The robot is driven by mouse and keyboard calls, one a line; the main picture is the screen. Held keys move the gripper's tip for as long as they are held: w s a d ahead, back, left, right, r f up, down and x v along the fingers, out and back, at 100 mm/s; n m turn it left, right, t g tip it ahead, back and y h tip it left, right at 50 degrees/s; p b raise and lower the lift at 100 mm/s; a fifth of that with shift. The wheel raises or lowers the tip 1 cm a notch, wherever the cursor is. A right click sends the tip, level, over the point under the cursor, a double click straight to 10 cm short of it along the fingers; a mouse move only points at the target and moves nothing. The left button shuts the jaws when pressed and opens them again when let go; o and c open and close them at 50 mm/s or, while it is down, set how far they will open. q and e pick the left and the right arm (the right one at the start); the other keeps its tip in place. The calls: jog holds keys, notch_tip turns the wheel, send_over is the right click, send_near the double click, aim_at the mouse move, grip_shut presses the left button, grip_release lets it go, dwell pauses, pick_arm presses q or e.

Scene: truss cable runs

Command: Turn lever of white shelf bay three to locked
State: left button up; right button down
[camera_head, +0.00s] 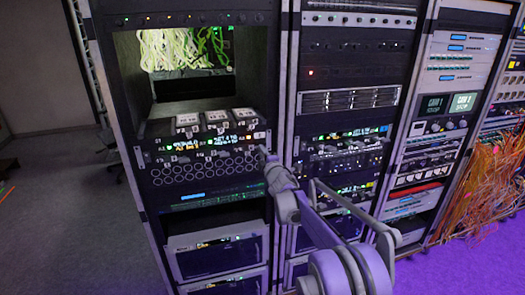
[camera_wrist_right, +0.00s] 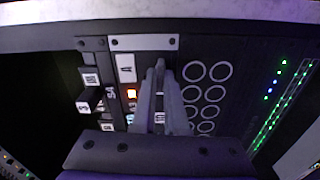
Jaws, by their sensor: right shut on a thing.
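My right gripper (camera_head: 264,153) reaches in from the lower right to the right end of a rack panel with lit displays (camera_head: 202,144). No lever or bay marked three is readable. My left gripper is not in view.
Three white-labelled blocks (camera_head: 215,117) stand out above the panel, below an open bay with green and yellow cables (camera_head: 185,48). A ringed panel (camera_head: 205,170) lies below. More racks stand right, with loose orange cables (camera_head: 490,190).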

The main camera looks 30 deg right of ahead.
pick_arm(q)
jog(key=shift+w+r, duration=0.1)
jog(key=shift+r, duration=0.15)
pick_arm(e)
jog(key=shift+n, duration=0.5)
jog(key=c, duration=1)
grip_release()
jog(key=shift+o, duration=0.2)
pick_arm(q)
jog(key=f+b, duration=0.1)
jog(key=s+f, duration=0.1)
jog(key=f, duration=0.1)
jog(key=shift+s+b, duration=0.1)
jog(key=shift+b, duration=0.3)
pick_arm(e)
jog(key=v, duration=1.1)
